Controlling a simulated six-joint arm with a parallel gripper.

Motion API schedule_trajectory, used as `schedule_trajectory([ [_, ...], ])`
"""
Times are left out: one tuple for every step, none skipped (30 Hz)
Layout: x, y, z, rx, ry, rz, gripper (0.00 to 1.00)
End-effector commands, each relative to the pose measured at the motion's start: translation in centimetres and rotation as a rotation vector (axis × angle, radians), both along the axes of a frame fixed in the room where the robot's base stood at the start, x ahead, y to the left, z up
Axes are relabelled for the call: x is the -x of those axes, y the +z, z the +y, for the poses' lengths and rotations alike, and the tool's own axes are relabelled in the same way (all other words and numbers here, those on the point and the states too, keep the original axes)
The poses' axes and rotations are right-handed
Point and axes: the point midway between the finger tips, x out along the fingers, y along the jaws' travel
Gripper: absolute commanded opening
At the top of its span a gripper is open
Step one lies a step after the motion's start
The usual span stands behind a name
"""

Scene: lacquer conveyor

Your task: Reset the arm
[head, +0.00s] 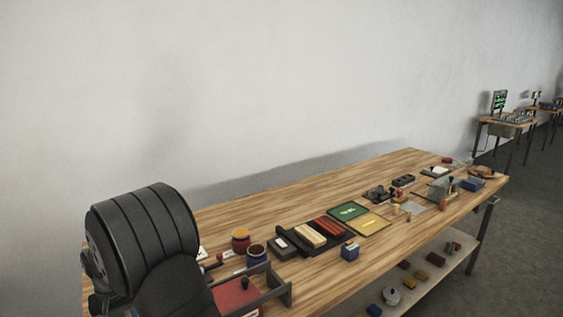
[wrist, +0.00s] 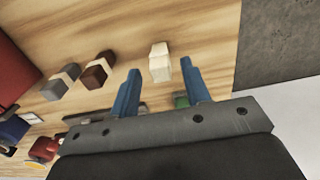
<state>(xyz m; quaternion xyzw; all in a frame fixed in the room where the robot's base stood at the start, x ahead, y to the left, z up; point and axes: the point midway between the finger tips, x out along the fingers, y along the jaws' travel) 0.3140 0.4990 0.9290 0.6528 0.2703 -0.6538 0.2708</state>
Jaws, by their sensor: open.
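My gripper (wrist: 160,94) shows in the wrist view with its two blue fingers apart. A small cream block (wrist: 159,62) stands on the wooden bench (wrist: 120,20) beyond the fingertips, seen between them, and no contact with it shows. In the head view my arm fills the lower left, and the gripper is not in sight there. The bench also shows in the head view (head: 400,163), running away to the right.
A green board (head: 349,211), a yellow board (head: 369,224), a black tray (head: 300,247) and a blue block (head: 350,251) lie on the bench. A lower shelf (head: 430,271) holds small items. In the wrist view, a dark brown block (wrist: 95,76) stands left of the fingers.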

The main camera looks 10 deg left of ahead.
Motion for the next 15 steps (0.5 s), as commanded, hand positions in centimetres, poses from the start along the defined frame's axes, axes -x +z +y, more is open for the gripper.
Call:
schedule_trajectory([
  [0.0,-1.2,-0.1,0.004,0.000,0.002,0.43],
  [0.1,-1.8,-0.1,0.004,0.000,0.003,0.43],
  [0.1,-2.6,-0.1,0.004,0.000,0.002,0.43],
  [0.1,-3.2,-0.1,0.004,0.000,0.002,0.43],
  [0.1,-3.8,-0.1,0.004,0.000,0.002,0.43],
  [0.0,-4.2,0.0,0.001,0.000,0.001,0.43],
  [-0.1,-2.9,0.1,-0.006,0.000,-0.003,0.43],
  [-0.1,-2.2,0.1,-0.006,0.000,-0.003,0.43],
  [0.0,-1.4,0.1,-0.005,0.000,-0.004,0.43],
  [0.0,-0.8,0.0,-0.004,0.000,-0.003,0.43],
  [0.0,-0.2,0.1,-0.005,0.000,-0.004,0.43],
  [0.0,0.6,0.0,-0.004,0.000,-0.003,0.43],
  [-0.3,0.9,-0.5,-0.003,-0.002,-0.001,0.43],
  [-0.6,1.2,-1.1,-0.001,-0.003,-0.001,0.43],
  [-0.9,1.6,-1.7,-0.003,-0.003,-0.001,0.43],
])
